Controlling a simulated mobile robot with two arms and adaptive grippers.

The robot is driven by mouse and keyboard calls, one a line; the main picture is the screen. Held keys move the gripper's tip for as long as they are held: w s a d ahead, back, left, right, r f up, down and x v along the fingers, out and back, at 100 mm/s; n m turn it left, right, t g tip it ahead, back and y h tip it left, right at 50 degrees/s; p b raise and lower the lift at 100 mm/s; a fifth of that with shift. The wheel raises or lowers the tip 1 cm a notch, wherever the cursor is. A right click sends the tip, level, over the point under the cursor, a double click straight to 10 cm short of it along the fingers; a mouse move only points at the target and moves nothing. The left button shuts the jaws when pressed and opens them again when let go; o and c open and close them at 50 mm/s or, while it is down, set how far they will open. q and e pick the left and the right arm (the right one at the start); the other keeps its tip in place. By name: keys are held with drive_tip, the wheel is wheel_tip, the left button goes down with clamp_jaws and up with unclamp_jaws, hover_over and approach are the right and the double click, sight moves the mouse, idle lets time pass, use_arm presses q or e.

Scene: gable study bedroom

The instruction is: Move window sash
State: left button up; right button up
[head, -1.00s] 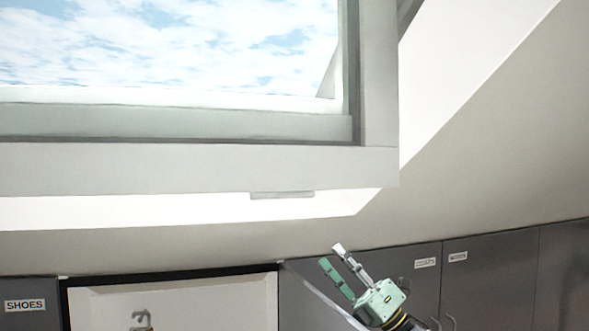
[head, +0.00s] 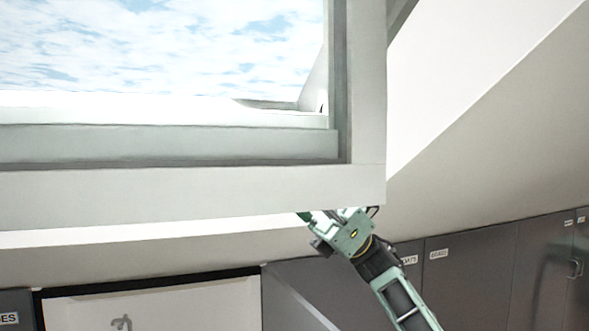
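The window sash (head: 200,192) is a pale grey frame around glass with sky behind it, filling the upper left of the head view. Its bottom rail ends at a corner right of the middle. My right gripper (head: 318,215) is at the lower edge of this rail, near the right corner, its arm coming from the lower right. The fingertips are partly hidden at the rail's edge, so I cannot tell whether they are open, shut or touching the sash. The small grip strip under the rail is not visible now. My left gripper is not in view.
Dark grey cupboards (head: 470,275) with labels line the wall below.

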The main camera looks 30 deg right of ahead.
drive_tip(key=shift+g, duration=0.3)
clamp_jaws()
idle(0.4)
